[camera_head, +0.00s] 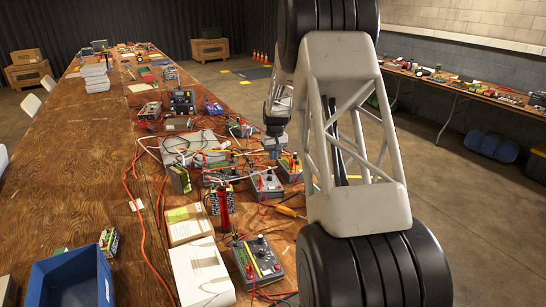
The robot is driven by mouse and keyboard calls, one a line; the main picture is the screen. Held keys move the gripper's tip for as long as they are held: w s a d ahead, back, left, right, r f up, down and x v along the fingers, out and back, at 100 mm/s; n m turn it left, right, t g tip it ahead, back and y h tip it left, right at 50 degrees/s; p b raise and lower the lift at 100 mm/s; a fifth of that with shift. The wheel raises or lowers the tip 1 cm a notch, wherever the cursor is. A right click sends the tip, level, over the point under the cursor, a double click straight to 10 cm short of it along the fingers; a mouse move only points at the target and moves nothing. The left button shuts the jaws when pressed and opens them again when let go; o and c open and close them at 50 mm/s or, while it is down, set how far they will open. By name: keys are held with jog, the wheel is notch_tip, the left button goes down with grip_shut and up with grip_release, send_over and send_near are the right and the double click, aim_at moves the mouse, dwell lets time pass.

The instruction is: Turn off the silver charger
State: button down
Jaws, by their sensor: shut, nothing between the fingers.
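Several grey or silver boxes with knobs, red posts and cables lie on the long wooden table (62,165); I cannot tell for sure which is the silver charger. A large plain silver box (190,141) lies mid-table among cables. A smaller grey box with knobs (267,184) sits to its lower right. Another grey box with a dial and yellow stripe (258,263) lies near the front. My gripper (274,153) is small and partly lost among the cables, just above the mid-table boxes. It looks shut and empty. Whether it touches anything, and any switch state, is too small to tell.
My arm hides the table's right part. Orange and red cables (139,217) run across the table. A blue bin (66,281) and a white box (200,272) stand in front. The left half of the table is mostly clear. A second table (455,85) runs along the right wall.

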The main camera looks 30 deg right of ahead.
aim_at(273, 187)
jog(key=shift+s+d, duration=0.1)
jog(key=shift+s+d, duration=0.25)
jog(key=shift+r, duration=0.1)
dwell(0.5)
jog(key=shift+a+f, duration=0.15)
jog(key=shift+f, duration=2.2)
jog(key=shift+a+f, duration=0.15)
jog(key=shift+f, duration=2.2)
jog(key=shift+a+f, duration=0.15)
jog(key=shift+f, duration=2.2)
